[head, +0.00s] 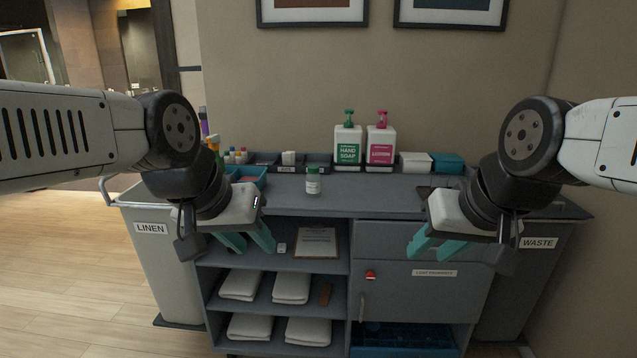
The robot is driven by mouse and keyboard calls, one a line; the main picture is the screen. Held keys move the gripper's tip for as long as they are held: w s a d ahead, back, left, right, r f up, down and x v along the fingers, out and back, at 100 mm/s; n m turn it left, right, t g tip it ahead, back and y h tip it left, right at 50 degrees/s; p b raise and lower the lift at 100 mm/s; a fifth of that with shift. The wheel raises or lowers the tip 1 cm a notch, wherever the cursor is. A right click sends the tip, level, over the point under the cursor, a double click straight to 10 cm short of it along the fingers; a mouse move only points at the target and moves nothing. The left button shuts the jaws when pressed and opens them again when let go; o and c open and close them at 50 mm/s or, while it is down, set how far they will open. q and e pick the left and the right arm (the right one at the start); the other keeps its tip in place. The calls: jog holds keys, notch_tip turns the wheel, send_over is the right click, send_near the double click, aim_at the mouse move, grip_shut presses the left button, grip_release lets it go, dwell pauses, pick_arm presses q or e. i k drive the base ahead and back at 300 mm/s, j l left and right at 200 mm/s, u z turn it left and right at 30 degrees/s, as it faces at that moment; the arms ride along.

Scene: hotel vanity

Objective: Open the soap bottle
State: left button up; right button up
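A white pump bottle labelled HAND SOAP (347,145) with a green pump stands at the back of the cart. I cannot tell from the view which of the two is the soap bottle. My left gripper (255,247) is open and empty, in front of the cart, left of and nearer than the small bottle. My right gripper (427,254) is open and empty, to the right of it. Neither touches a bottle.
A pink LOTION pump bottle (380,146) stands beside the hand soap. A teal box (446,163) and a white box (416,162) are at the back right, a teal tray (248,176) at the left. The cart top (365,200) around the small bottle is clear. Folded towels (291,287) fill lower shelves.

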aim_at(313, 180)
jog(key=z, duration=0.3)
jog(key=i+j+z, duration=0.1)
jog(key=j+z, duration=0.2)
jog(key=i+j+z, duration=0.1)
jog(key=j+z, duration=0.8)
jog(key=j, duration=2.55)
